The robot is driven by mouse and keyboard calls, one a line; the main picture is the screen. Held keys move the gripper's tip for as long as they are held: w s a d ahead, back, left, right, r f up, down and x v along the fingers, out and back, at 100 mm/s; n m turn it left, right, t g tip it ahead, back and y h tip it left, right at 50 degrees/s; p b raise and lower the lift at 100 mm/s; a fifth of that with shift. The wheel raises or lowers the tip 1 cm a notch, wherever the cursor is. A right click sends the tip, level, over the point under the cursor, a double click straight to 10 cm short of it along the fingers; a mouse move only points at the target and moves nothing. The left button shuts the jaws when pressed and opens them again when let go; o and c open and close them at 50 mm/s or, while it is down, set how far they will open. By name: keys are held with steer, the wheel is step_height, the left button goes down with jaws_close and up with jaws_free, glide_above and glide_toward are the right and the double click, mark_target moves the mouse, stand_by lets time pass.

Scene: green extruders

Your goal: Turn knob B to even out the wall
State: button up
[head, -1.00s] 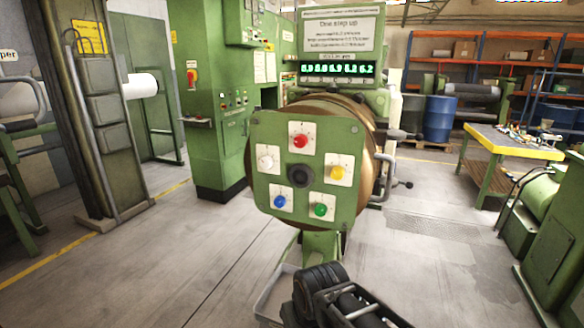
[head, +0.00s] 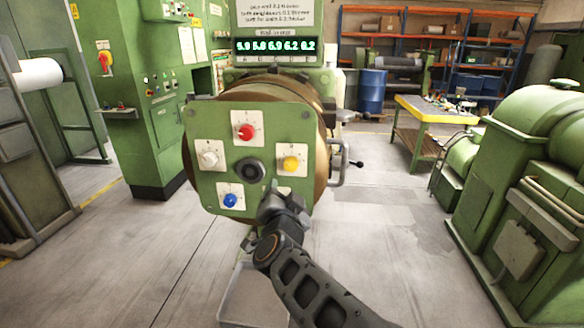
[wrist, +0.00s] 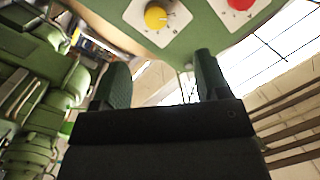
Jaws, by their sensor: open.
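The green plate (head: 222,130) on the round extruder head carries a red knob (head: 245,131) at top, a white knob (head: 209,158) at left, a yellow knob (head: 291,163) at right and a blue knob (head: 231,200) at lower left. Knob letters are too small to read, so I cannot tell which is B. My gripper (head: 272,192) is in front of the plate's lower right, hiding the green knob. In the wrist view its fingers (wrist: 160,75) are apart with nothing between them; the yellow knob (wrist: 155,16) and red knob (wrist: 241,4) lie beyond them.
A digital display (head: 276,45) with several green readings is above the plate. A metal handle (head: 338,162) juts from the drum's right side. Green machines (head: 530,190) stand at right, a yellow-topped workbench (head: 437,108) behind. Floor between is clear.

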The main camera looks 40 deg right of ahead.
mark_target(292, 166)
steer(key=shift+m+h, duration=0.4)
steer(key=shift+h, duration=0.1)
steer(key=x, duration=0.4)
steer(key=p+x, duration=0.1)
steer(key=x, duration=0.4)
steer(key=d+p+x, duration=0.1)
steer(key=x, duration=0.3)
steer(key=shift+s+d, duration=0.1)
steer(key=shift+d, duration=0.1)
steer(key=c, duration=0.9)
